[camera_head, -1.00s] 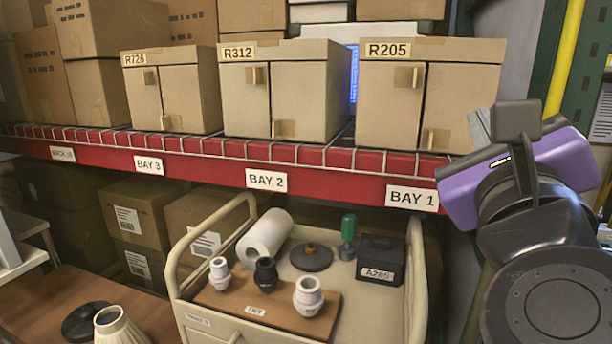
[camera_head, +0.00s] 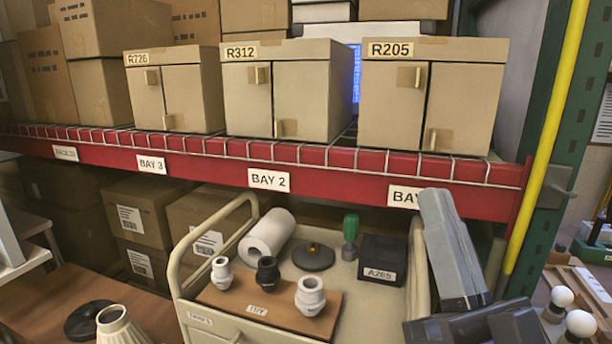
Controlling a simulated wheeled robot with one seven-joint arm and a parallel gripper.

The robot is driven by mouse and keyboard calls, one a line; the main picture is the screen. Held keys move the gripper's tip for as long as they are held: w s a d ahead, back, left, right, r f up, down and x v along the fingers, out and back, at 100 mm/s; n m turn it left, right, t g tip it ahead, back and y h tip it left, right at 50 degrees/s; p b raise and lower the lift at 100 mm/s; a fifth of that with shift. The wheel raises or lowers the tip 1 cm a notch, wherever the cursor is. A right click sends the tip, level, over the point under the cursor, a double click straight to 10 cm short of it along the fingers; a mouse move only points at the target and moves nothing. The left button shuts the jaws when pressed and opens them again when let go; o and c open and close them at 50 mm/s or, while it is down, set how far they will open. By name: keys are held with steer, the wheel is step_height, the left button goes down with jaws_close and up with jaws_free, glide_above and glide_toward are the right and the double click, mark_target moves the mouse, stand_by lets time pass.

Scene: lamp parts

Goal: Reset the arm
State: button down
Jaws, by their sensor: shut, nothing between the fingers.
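Parts of my own arm show at the lower right: a long grey link slants up in front of the cart's right side, and dark parts lie below it at the bottom edge. My gripper's fingers do not show in this view. The task names no other object.
Cartons R726, R312 and R205 (camera_head: 383,105) stand on the red shelf (camera_head: 215,157).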

steer(key=s+d+f+n+g+y, duration=0.1)
steer(key=s+f+n+g, duration=0.25)
steer(key=f, duration=0.75)
steer(key=s+d+f+n+g, duration=0.25)
steer(key=s+f, duration=0.25)
steer(key=f, duration=0.6)
steer(key=s+d+f+m+g+h, duration=0.2)
steer(key=s+f, duration=0.5)
steer(key=s, duration=0.2)
steer(key=s+d+f+m+g+h, duration=0.2)
steer(key=s+f+g+h, duration=0.1)
steer(key=s+f, duration=0.5)
steer(key=shift+s+f+h, duration=0.3)
steer(key=shift+s, duration=0.65)
